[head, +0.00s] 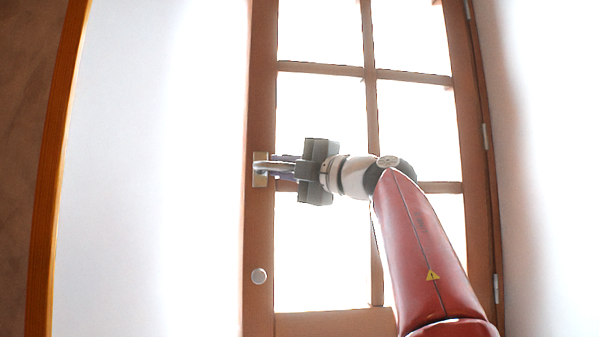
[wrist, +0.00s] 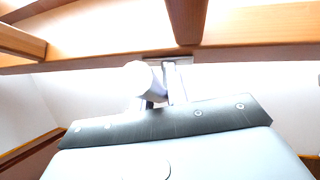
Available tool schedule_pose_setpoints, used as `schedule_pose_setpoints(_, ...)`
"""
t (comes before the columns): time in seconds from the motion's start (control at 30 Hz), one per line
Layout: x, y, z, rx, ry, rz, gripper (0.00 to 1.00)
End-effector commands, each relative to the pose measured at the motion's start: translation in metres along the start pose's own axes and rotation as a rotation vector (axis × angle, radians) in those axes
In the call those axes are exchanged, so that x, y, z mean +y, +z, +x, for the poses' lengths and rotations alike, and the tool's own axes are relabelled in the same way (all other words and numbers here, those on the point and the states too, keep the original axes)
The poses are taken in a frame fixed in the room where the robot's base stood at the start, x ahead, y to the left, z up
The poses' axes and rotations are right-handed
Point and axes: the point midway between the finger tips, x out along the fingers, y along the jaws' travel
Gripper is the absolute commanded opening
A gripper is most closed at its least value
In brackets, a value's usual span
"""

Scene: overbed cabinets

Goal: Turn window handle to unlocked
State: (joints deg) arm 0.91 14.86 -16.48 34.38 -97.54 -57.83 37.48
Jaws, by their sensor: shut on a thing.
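The window (head: 262,230) has a wooden frame with several bright panes and fills the middle of the head view. Its handle (head: 260,168) is a metal lever on a pale plate on the left stile, pointing right toward my gripper. My gripper (head: 282,170) is at the handle, shut on it, with the fingers reaching in from the right. In the wrist view my gripper (wrist: 160,88) shows two fingers near the handle plate (wrist: 168,58). The exact contact is partly hidden by the gripper body.
Hinges (head: 495,289) run along the right edge of the frame. A white wall (head: 150,180) is at left, with a wooden edge (head: 58,170) beyond it. Another white wall (head: 545,180) is at right.

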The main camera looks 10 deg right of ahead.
Motion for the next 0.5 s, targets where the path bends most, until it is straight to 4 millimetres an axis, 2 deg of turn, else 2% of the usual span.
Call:
schedule_pose_setpoints(0.03,0.0078,0.0031,-0.0023,-0.013,0.005,-0.016,0.0)
schedule_pose_setpoints(0.17,0.0119,0.0043,-0.0034,-0.013,-0.014,-0.042,0.0)
schedule_pose_setpoints(0.5,0.0076,-0.0038,0.0003,0.003,-0.068,-0.084,0.0)
